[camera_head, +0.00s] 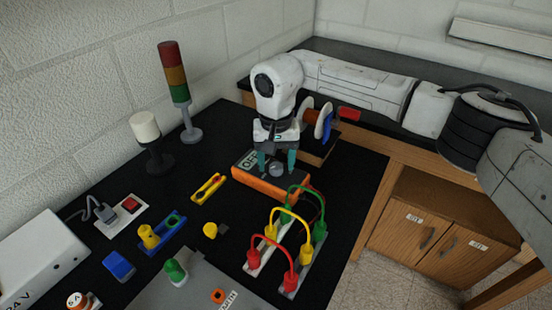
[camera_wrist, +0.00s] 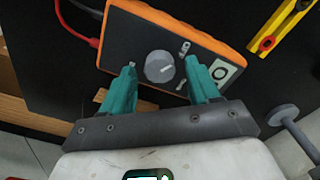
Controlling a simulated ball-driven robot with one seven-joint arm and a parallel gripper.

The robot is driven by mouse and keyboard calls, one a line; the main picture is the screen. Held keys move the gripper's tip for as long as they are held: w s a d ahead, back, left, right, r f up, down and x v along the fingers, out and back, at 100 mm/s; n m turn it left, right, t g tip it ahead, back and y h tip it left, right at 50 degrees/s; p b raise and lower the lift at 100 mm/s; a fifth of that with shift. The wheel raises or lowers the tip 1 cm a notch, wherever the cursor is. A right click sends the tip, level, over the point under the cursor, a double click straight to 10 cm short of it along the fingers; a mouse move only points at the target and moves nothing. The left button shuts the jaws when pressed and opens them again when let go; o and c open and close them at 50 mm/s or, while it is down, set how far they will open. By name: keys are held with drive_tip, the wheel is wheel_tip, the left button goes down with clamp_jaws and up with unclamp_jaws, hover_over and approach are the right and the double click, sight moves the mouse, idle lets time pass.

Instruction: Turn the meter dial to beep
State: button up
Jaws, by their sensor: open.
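The meter (camera_head: 262,184) is an orange-edged box with a dark face, lying on the black bench below my gripper. Its round grey dial (camera_wrist: 159,67) stands near the middle of the face in the wrist view, and it also shows in the head view (camera_head: 277,169). My gripper (camera_wrist: 162,80) has two teal fingers, open, one on each side of the dial. The fingers look apart from the dial, and I cannot tell their exact height above the face. White marks show around the dial, too small to read surely.
Red, yellow and green cables (camera_head: 273,225) arch over terminal strips in front of the meter. A yellow part (camera_head: 208,188) lies to its left. A signal tower (camera_head: 178,86) stands at the back left. Spools (camera_head: 322,121) stand behind right.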

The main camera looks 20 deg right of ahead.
drive_tip(key=shift+f, duration=0.1)
drive_tip(key=shift+c, duration=0.2)
drive_tip(key=c, duration=1)
